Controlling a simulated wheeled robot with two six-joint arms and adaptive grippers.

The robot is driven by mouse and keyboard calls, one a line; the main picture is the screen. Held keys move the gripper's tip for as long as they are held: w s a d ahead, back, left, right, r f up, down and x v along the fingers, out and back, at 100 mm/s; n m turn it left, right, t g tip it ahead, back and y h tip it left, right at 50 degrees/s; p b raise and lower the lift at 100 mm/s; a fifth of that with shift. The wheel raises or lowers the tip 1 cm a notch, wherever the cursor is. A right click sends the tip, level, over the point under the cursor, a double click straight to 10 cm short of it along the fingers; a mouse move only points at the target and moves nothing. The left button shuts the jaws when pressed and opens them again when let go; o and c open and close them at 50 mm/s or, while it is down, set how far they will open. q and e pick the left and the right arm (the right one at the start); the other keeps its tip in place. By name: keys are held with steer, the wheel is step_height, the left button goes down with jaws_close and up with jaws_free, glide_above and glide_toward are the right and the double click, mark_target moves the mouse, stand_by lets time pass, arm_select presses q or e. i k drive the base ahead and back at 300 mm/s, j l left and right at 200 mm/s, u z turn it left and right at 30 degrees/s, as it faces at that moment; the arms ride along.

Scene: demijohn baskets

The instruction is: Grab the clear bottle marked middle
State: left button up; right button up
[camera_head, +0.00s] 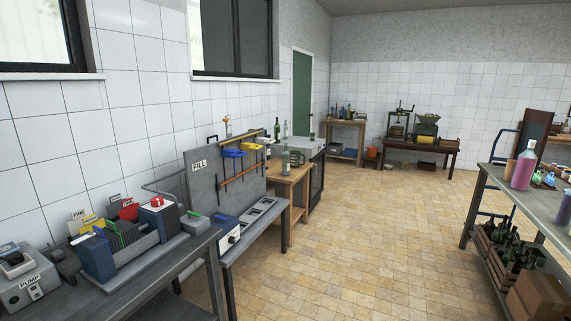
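No bottle with a readable "middle" mark shows. A pale, clear-looking bottle (285,160) stands upright on the small wooden table (290,178) beyond the left-hand benches; I cannot read any mark on it. A larger bottle, pink below and clear at the shoulder (524,168), stands upright on the grey table (502,178) at the right; no mark is readable there either. Neither of my grippers is in view.
Grey benches along the left wall hold a box marked PUMP (25,284) and a panel marked FILL (220,180). Crates of dark bottles (510,248) and a cardboard box (537,297) sit under the right table. The tiled floor (370,240) between is clear.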

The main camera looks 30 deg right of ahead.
mark_target(284, 155)
steer(key=i+l+z, duration=0.6)
steer(key=i, duration=0.15)
steer(key=i+z, duration=0.7)
steer(key=i, duration=1.65)
steer(key=i+j+u, duration=0.1)
steer(key=i+u, duration=0.65)
steer(key=i+l+u, duration=0.15)
steer(key=u, duration=0.25)
steer(key=i+l+u, duration=0.35)
steer(key=i+j, duration=0.05)
steer(key=j, duration=0.05)
